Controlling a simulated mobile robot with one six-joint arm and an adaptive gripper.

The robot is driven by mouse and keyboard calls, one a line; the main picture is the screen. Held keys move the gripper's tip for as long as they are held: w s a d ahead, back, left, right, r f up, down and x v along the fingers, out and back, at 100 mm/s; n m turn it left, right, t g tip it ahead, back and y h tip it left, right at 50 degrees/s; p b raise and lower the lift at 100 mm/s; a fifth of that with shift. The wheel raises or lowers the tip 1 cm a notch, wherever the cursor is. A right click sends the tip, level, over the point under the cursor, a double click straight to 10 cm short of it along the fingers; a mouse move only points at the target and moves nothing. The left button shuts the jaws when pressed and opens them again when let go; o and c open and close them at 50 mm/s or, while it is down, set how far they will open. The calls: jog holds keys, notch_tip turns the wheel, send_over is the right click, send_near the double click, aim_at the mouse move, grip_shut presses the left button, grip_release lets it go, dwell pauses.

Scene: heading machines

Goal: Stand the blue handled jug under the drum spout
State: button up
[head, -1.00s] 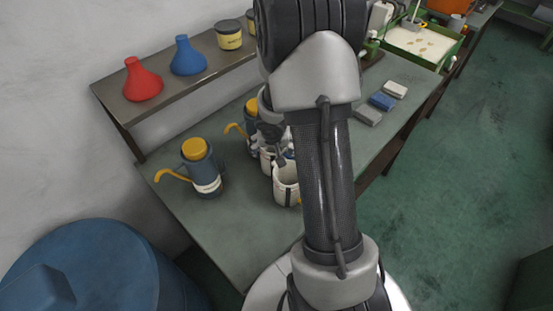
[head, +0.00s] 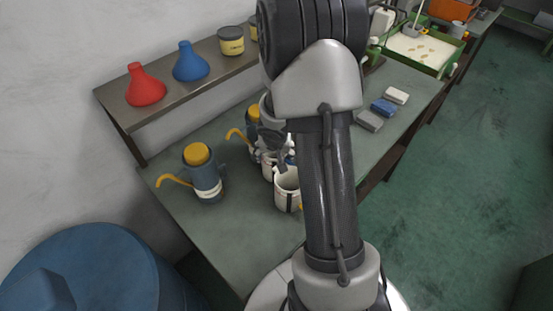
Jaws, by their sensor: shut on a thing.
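A white jug (head: 268,168) with a bit of blue (head: 291,158) at its right, which looks like its handle, is on the bench, partly hidden by my arm. My gripper (head: 274,152) is at its top and looks shut on it; the fingers are largely hidden. I cannot tell whether it touches the bench. A second white jug (head: 286,190) with a yellow handle stands just in front. A large blue drum (head: 95,262) is at the lower left; no spout shows on it.
Two dark oil cans with yellow caps, a near one (head: 206,176) and a farther one (head: 252,116), stand on the bench (head: 235,235). A raised shelf (head: 120,106) holds a red funnel (head: 146,88), a blue funnel (head: 189,63) and tins. Small blocks (head: 384,107) lie at the right.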

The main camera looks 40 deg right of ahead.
jog(key=shift+r, duration=0.1)
notch_tip(320, 180, up, 28)
jog(key=p, duration=1.9)
jog(key=shift+p, duration=0.4)
